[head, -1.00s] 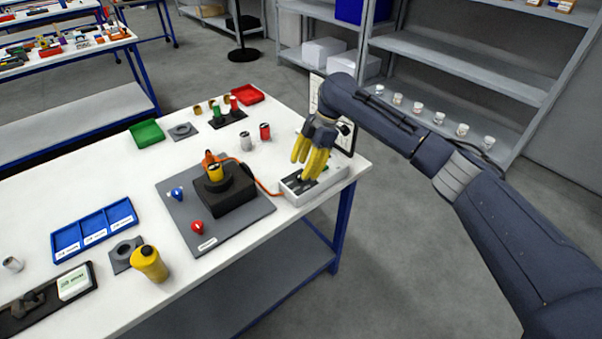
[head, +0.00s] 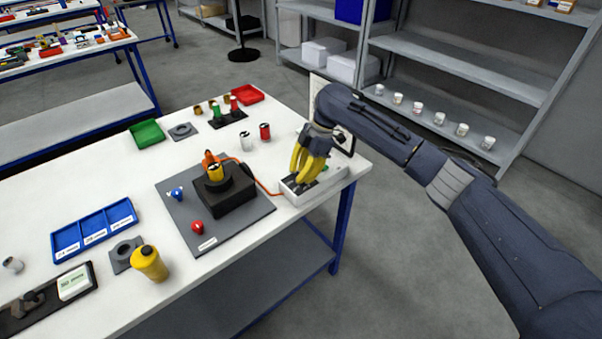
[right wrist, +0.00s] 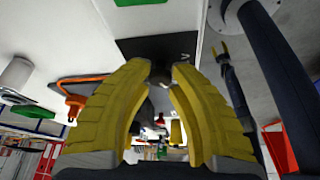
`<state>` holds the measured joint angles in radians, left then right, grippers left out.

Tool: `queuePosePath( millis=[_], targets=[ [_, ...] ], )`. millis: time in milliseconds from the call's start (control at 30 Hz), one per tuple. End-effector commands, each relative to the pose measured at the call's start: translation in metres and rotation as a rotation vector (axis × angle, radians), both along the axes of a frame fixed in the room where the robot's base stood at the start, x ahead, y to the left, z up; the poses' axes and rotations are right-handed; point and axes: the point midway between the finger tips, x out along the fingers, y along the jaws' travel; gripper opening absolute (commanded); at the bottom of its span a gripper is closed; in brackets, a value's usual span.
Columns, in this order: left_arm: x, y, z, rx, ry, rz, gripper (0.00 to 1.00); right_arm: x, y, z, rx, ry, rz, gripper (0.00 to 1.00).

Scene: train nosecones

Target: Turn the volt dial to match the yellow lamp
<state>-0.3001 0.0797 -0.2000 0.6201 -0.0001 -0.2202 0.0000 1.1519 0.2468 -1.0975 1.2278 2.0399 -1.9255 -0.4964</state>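The white-edged control box (head: 333,187) lies at the right end of the table, with an orange cable running to it. My right gripper (head: 306,180) points down at its dark top face. In the right wrist view the fingertips (right wrist: 160,74) are a small gap apart, with a small greyish knob between them, by a dark panel (right wrist: 188,45) marked with a "V". Whether they grip it is unclear. The dial's pointer and the yellow lamp cannot be made out. My left gripper (right wrist: 222,52) shows small and forked in the right wrist view, apart from the box.
A grey mat (head: 243,226) with a black fixture (head: 228,198) and red and blue knobs lies left of the box. A white can (head: 246,143) and a red can (head: 265,131) stand behind. A framed panel rises behind my gripper. The table's right edge is close.

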Motion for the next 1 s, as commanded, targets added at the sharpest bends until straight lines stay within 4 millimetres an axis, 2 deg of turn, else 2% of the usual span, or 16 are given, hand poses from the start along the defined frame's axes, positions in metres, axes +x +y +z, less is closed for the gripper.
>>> queuePosePath(
  millis=[33,133,1000],
  targets=[
    [0.0,0.0001,0.0,0.0,0.0,0.0,0.44,0.0,0.0,0.0001,0.0,0.0,0.0,0.11],
    [0.0,0.0001,0.0,0.0,0.0,0.0,0.44,0.0,-0.0001,0.0002,0.0,0.0,0.0,0.0],
    [0.0002,0.0002,0.0,0.0,0.0,0.0,0.44,-0.0018,0.003,0.0005,0.006,0.002,-0.012,0.0]
  ],
)
